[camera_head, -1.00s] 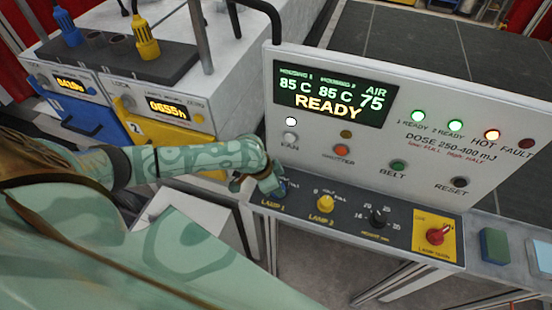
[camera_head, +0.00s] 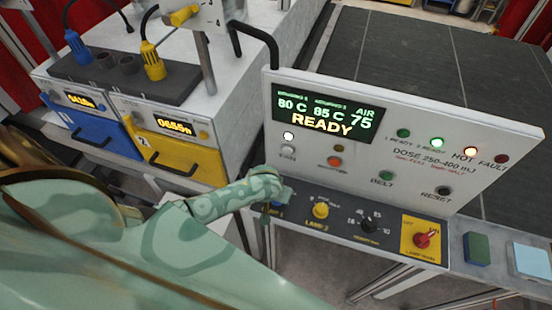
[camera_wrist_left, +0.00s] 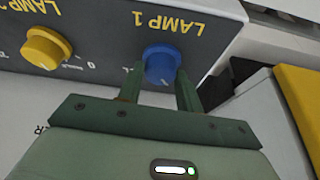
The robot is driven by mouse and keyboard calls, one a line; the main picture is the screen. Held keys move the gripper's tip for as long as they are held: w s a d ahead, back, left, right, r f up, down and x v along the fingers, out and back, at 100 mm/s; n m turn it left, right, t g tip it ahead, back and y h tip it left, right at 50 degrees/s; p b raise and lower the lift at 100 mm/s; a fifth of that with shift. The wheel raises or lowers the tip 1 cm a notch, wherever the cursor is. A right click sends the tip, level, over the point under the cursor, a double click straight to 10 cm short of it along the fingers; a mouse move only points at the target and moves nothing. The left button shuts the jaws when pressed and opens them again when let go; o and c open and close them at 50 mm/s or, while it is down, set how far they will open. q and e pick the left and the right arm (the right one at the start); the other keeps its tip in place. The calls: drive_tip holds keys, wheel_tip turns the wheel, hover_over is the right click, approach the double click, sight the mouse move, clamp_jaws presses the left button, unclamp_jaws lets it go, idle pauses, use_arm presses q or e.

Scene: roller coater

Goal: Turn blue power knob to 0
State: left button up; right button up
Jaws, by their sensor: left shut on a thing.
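The blue knob (camera_wrist_left: 161,64) sits on the dark control strip under the LAMP 1 label, which is upside down in the left wrist view. My left gripper (camera_wrist_left: 160,85) is shut on it, one finger on each side. A white mark and a 1 show near the knob; I cannot tell exactly where its pointer stands. In the head view my left gripper (camera_head: 274,200) reaches the left end of the strip and mostly hides the knob. The display (camera_head: 325,113) reads 80 C, 85 C, AIR 75 and READY. My right gripper is not in view.
The yellow LAMP 2 knob (camera_head: 320,210) is right of the blue one, then a black knob (camera_head: 369,224) and a red switch (camera_head: 423,240). The upright panel (camera_head: 450,180) with buttons rises behind. Yellow and blue lamp units (camera_head: 185,160) stand at left.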

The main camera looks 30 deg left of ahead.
use_arm(q)
drive_tip(key=shift+n+y, duration=0.3)
drive_tip(key=shift+n, duration=0.2)
drive_tip(key=o, duration=1)
drive_tip(key=v, duration=1.6)
drive_tip(key=shift+r, duration=0.2)
